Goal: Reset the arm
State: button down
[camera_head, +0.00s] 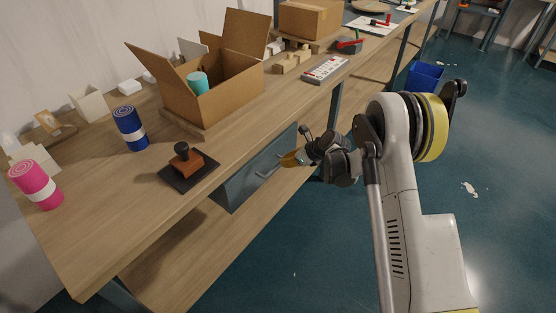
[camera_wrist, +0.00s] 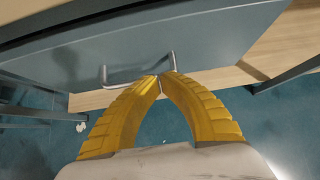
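My arm reaches out from the right in the head view, with my gripper (camera_head: 287,159) in front of the bench's grey drawer (camera_head: 240,181). In the wrist view, the two yellow fingers of my gripper (camera_wrist: 161,80) curve together and their tips meet. The metal drawer handle (camera_wrist: 128,83) lies just beyond the tips. Its right end is partly covered by them, and I cannot tell whether they touch it. The handle also shows left of the fingertips in the head view (camera_head: 267,174). The drawer front (camera_wrist: 150,38) looks closed. Nothing is visibly held.
The wooden workbench (camera_head: 105,226) carries an open cardboard box (camera_head: 228,90), a stamp on a black pad (camera_head: 186,160), blue (camera_head: 130,128) and pink (camera_head: 36,185) rolls, and several other items. A lower shelf (camera_head: 190,268) runs beneath. The floor right of the bench is mostly clear; a blue bin (camera_head: 425,76) stands farther back.

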jog(key=p+v, duration=0.3)
jog(key=v, duration=0.6)
jog(key=shift+r, duration=0.35)
